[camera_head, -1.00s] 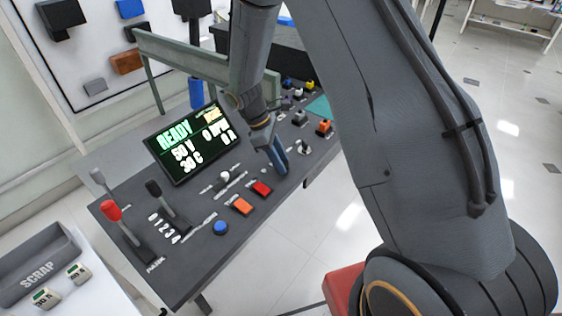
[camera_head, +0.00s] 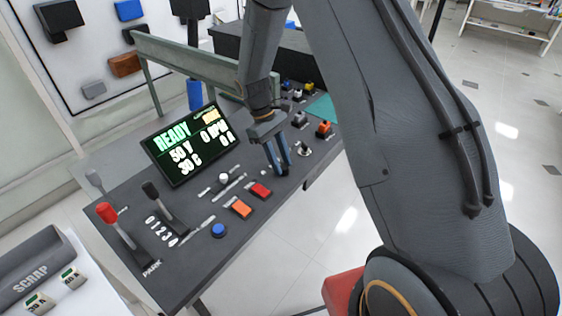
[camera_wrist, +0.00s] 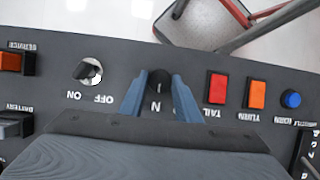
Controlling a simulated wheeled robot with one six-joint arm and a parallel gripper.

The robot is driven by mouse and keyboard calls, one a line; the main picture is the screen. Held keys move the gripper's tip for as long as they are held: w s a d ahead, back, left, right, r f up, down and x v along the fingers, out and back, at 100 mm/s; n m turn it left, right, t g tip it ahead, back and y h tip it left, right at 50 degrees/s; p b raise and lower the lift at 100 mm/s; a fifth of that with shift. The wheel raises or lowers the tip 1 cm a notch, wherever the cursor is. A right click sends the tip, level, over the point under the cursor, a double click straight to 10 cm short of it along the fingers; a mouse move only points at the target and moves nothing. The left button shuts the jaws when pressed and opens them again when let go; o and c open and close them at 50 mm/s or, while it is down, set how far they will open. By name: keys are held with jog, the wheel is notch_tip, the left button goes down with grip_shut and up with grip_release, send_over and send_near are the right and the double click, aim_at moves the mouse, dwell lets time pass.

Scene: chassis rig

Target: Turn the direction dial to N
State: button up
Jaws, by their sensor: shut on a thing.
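The direction dial is a small round black knob (camera_wrist: 159,80) on the dark console, seen in the wrist view. A white letter N (camera_wrist: 155,106) is printed beside it, on the side toward my gripper's palm. A faint pale mark shows on the knob; I cannot tell for sure which way it points. My gripper (camera_wrist: 159,88) is shut on the dial, with one blue finger on each side of it. In the head view my gripper (camera_head: 279,170) reaches down to the console, and its fingers mostly hide the dial.
An OFF/ON switch (camera_wrist: 88,72) sits left of the dial in the wrist view; a red button (camera_wrist: 217,88), an orange button (camera_wrist: 256,95) and a blue button (camera_wrist: 291,99) sit right. The display (camera_head: 190,144) reads READY. A red-topped lever (camera_head: 107,213) stands at the console's near-left end.

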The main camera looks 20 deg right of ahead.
jog(key=o, duration=1.1)
jog(key=shift+r, duration=0.1)
jog(key=shift+b+v, duration=1.15)
jog(key=shift+v, duration=2.7)
